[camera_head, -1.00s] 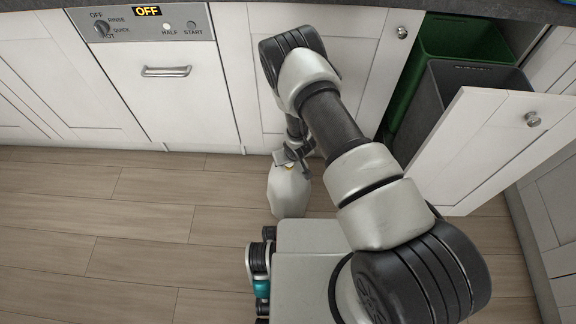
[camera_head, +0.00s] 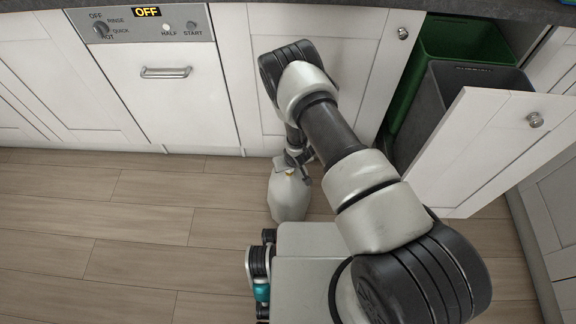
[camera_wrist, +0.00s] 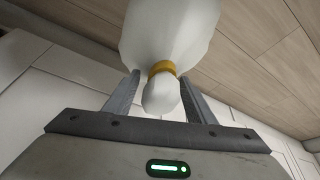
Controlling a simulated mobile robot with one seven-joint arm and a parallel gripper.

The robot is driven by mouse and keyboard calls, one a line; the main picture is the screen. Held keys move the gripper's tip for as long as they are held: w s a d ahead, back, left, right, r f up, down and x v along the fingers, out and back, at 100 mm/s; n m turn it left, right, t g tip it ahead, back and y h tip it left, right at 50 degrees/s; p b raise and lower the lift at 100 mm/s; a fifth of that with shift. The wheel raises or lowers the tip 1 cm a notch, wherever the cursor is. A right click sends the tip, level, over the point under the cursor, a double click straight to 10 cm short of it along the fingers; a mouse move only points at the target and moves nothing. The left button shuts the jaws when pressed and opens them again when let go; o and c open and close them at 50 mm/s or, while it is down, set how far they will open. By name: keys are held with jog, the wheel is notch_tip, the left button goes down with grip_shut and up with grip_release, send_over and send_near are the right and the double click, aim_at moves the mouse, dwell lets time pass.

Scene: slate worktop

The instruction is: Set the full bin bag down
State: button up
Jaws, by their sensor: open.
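The full bin bag (camera_head: 289,196) is pale white and appears to stand upright on the wooden floor, just beyond my base. Its lower edge is partly hidden by my base. In the wrist view the bag (camera_wrist: 170,28) fills the top middle, its neck gathered by a yellow tie (camera_wrist: 162,68) with a white tuft (camera_wrist: 160,96) toward me. My gripper (camera_wrist: 159,76) is open, one finger on each side of the neck with gaps showing. In the head view my gripper (camera_head: 298,162) is small, at the bag's top.
A pulled-out cabinet front (camera_head: 482,150) stands at the right, with a green bin (camera_head: 452,40) and a dark grey bin (camera_head: 440,100) behind it. A closed dishwasher (camera_head: 165,95) reading OFF is at the back left. The floor (camera_head: 120,225) at the left is clear.

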jog(key=p+v, duration=0.4)
jog(key=v, duration=0.8)
jog(key=w+d+r+m, duration=0.1)
jog(key=d+r, duration=0.1)
jog(key=r, duration=0.9)
jog(key=w+d+r+m+t+h, duration=0.1)
jog(key=w+d+r, duration=0.1)
jog(key=r, duration=0.9)
jog(key=w+d+r+m, duration=0.1)
jog(key=d+r, duration=0.2)
jog(key=r, duration=0.8)
jog(key=s+d+f+v, duration=0.1)
jog(key=d+v, duration=0.1)
jog(key=v, duration=0.8)
jog(key=s+d+v, duration=0.1)
jog(key=d+v, duration=0.1)
jog(key=v, duration=0.8)
jog(key=s+r, duration=0.2)
jog(key=s, duration=0.4)
jog(key=s+d+r+m, duration=0.1)
jog(key=s+r, duration=0.1)
jog(key=s, duration=0.5)
jog(key=shift+s+r+h, duration=0.2)
jog(key=shift+r+h, duration=0.1)
jog(key=shift+r, duration=0.05)
